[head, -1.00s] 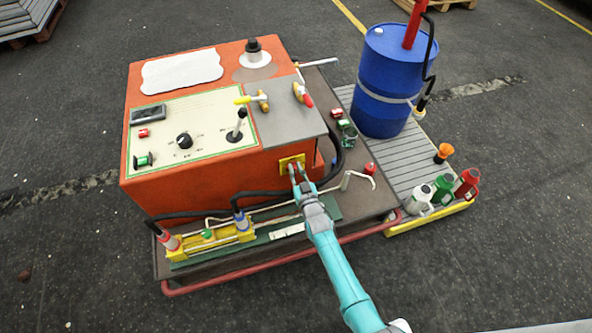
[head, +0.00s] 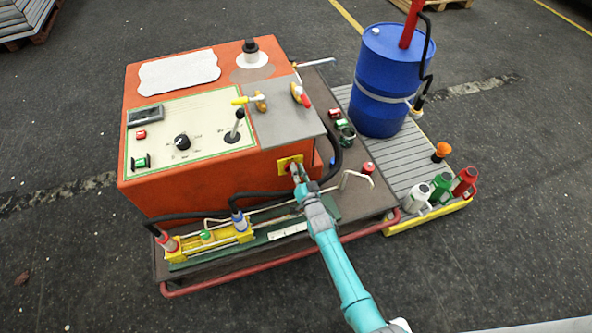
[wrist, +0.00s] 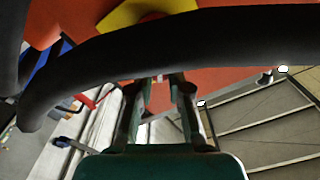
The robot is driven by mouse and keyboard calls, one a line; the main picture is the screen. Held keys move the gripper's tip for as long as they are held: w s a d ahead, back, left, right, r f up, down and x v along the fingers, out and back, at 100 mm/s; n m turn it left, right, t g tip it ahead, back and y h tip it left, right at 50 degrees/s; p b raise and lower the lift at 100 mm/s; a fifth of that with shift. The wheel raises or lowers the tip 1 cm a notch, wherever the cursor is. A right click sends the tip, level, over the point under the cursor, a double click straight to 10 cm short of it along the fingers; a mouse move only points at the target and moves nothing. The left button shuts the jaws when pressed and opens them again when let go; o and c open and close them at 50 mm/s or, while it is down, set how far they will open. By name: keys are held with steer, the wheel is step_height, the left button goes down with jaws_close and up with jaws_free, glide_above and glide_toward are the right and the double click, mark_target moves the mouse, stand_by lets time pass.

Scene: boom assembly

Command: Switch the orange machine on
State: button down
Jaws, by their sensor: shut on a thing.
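The orange machine (head: 200,190) stands on a low trolley, with a control panel (head: 185,130) on its sloped top. A yellow plate (head: 283,163) is fixed to its front face near the right corner. In the wrist view the yellow plate (wrist: 145,12) shows at the top, partly behind a black hose. My gripper (head: 296,170) is at this plate, its fingers close together on a small switch that they mostly hide. In the wrist view my gripper (wrist: 160,82) points at the orange face, and the switch's position cannot be made out.
A black hose (wrist: 170,40) crosses close in front of the wrist camera. A yellow cylinder unit (head: 215,240) lies along the trolley front, left of my arm. A blue drum (head: 385,90) and several bottles (head: 440,190) stand on the right. The floor in front is clear.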

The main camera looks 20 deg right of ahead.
steer(key=m, duration=0.4)
steer(key=d+f+m, duration=0.1)
steer(key=m, duration=0.3)
steer(key=f+m, duration=0.1)
steer(key=m, duration=0.3)
steer(key=shift+d+f, duration=0.1)
steer(key=shift+d, duration=0.05)
stand_by(0.3)
steer(key=c, duration=1.1)
jaws_free()
steer(key=s, duration=1.2)
